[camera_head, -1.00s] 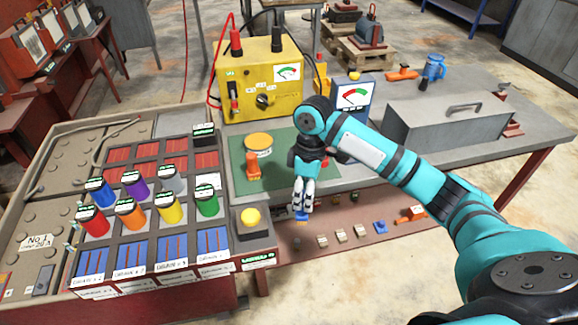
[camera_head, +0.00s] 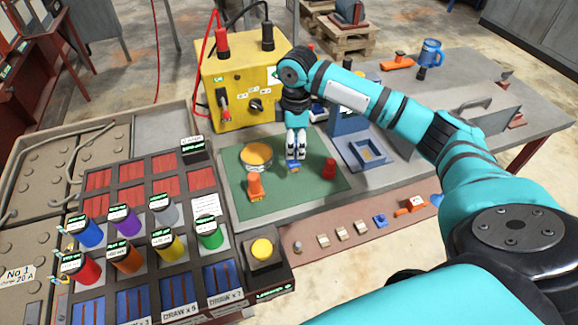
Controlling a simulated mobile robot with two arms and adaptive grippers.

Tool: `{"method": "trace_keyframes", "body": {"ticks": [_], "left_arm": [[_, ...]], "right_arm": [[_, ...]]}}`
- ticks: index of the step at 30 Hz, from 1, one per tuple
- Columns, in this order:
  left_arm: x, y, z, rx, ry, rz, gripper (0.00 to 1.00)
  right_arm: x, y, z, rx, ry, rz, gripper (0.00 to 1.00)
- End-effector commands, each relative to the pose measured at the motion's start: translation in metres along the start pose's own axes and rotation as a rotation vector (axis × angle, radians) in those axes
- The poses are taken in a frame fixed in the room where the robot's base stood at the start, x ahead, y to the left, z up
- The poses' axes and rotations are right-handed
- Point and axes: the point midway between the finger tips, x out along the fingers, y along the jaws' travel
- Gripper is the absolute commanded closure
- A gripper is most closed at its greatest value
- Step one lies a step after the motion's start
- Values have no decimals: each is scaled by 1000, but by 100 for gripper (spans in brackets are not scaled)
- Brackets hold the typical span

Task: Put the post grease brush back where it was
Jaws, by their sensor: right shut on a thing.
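My right gripper (camera_head: 296,154) is shut on a small blue and yellow piece (camera_head: 294,166) over the green mat (camera_head: 308,191). The fingers hide most of this piece, so I cannot tell for certain whether it is the post grease brush. On the mat, a round tin with an orange top (camera_head: 257,155) stands to the left of the gripper. An orange upright piece (camera_head: 255,187) stands in front of the tin, and a red piece (camera_head: 329,169) stands to the right of the gripper. My left gripper is not in view.
The yellow tester box (camera_head: 235,95) with leads stands behind the mat. A blue tray (camera_head: 355,150) is to the right. A brown strip (camera_head: 312,263) holding several small parts lies in front.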

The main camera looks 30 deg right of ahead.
Motion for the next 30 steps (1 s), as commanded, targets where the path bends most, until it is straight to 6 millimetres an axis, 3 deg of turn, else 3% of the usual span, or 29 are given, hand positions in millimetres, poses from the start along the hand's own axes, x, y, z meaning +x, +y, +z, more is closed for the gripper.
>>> {"method": "trace_keyframes", "body": {"ticks": [6,9,15,21,27,28,30], "left_arm": [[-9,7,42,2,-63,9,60],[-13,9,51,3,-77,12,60],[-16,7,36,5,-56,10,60],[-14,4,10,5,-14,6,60],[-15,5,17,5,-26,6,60],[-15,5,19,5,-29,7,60],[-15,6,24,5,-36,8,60]], "right_arm": [[25,0,0,1,1,-1,100],[39,0,0,1,-1,-2,100],[68,1,0,1,0,0,100],[73,2,0,1,1,2,100],[75,1,0,1,1,1,100],[76,1,0,0,1,1,70],[75,1,0,0,1,1,60]]}}
